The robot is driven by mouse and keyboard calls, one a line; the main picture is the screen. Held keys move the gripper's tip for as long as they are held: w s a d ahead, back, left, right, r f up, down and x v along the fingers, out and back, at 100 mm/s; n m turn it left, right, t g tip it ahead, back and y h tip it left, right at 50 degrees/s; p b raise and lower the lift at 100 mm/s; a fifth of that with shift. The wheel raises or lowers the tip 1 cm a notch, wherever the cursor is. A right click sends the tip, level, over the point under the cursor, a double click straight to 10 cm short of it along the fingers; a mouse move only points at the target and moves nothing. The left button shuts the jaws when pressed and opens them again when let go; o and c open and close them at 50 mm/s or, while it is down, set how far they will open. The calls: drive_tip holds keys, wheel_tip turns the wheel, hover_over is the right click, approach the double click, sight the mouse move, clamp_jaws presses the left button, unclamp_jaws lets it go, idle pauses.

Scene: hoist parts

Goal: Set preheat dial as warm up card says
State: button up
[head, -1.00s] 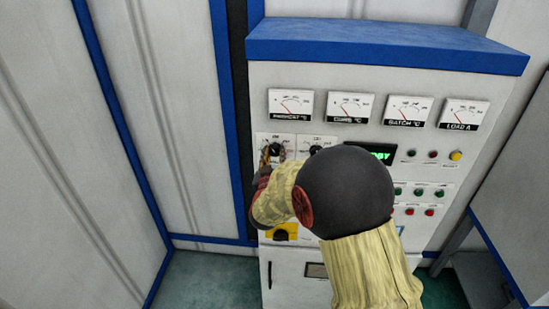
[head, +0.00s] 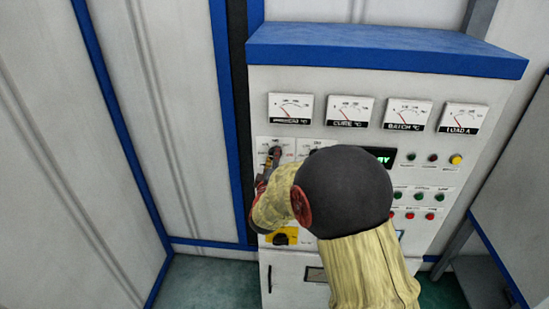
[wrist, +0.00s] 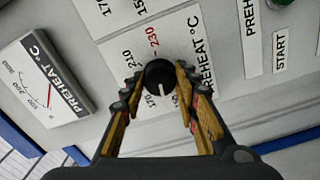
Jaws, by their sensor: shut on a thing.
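The preheat dial is a round black knob (wrist: 160,75) with a white pointer line on a white scale plate labelled PREHEAT °C. In the wrist view the pointer faces the picture's bottom, near a mark that looks like 170; nearby figures are partly hidden by my fingers. The 210 mark and a red 230 mark show above the knob. My gripper (wrist: 158,88) is shut on the knob, one finger on each side. In the head view my gripper (head: 268,170) reaches the knob (head: 275,152) at the panel's left. I cannot make out a warm up card.
The PREHEAT meter (wrist: 47,78) sits beside the dial; in the head view it heads a row of meters (head: 291,108). A second dial (head: 314,151) is close on the right, partly behind my arm. Buttons (head: 420,195) and a yellow-plated switch (head: 281,237) are also on the panel.

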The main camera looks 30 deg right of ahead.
drive_tip(key=shift+n+p, duration=0.35)
drive_tip(key=shift+n, duration=1.35)
drive_tip(key=o, duration=1.1)
drive_tip(key=shift+o, duration=0.3)
drive_tip(key=v, duration=1.2)
drive_tip(key=shift+w, duration=0.1)
